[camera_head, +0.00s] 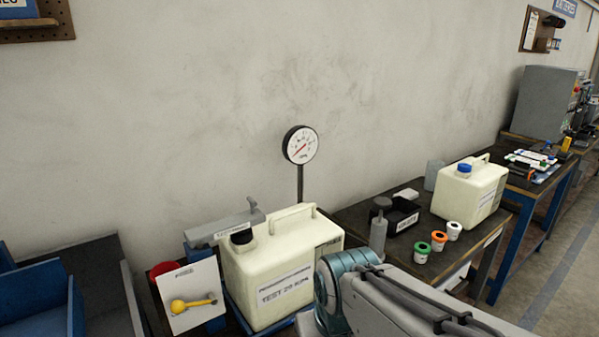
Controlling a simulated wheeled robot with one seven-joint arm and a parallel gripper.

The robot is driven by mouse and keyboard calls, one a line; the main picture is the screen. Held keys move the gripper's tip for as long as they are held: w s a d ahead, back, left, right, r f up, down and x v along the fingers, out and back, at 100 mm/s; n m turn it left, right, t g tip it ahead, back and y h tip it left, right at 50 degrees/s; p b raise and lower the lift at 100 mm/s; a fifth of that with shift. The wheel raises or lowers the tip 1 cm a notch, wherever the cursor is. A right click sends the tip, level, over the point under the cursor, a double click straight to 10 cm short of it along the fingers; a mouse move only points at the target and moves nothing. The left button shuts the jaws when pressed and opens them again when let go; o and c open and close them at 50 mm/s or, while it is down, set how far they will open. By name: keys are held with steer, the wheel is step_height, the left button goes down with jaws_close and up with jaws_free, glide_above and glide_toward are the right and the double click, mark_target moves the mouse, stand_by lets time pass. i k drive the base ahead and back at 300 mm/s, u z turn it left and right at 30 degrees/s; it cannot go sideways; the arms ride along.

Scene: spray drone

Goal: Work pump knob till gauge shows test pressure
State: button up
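A round white gauge (301,145) with a black rim stands on a thin post behind a cream tank (262,275). Its red needle points to the lower left; the scale numbers are too small to read. The tank's front label reads "TEST" and a KPA figure that I cannot read surely. A grey upright cylinder with a dark round knob (381,203) on top, which looks like the pump, stands right of the tank. My arm reaches in from the lower right, its teal joint in front of the tank's right side. My gripper is not in view.
A white panel with a yellow lever (192,303) stands left of the tank, below a grey labelled bar (226,226). Right are a black tray (399,217), small coloured-lid pots (438,239) and a second cream tank (468,187). Blue bins (40,300) stand far left.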

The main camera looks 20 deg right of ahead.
mark_target(382, 203)
steer(key=z, duration=0.55)
steer(key=k, duration=0.65)
steer(key=z, duration=0.95)
steer(key=i, duration=0.9)
steer(key=u, duration=0.6)
steer(key=i, duration=0.45)
steer(key=u, duration=0.45)
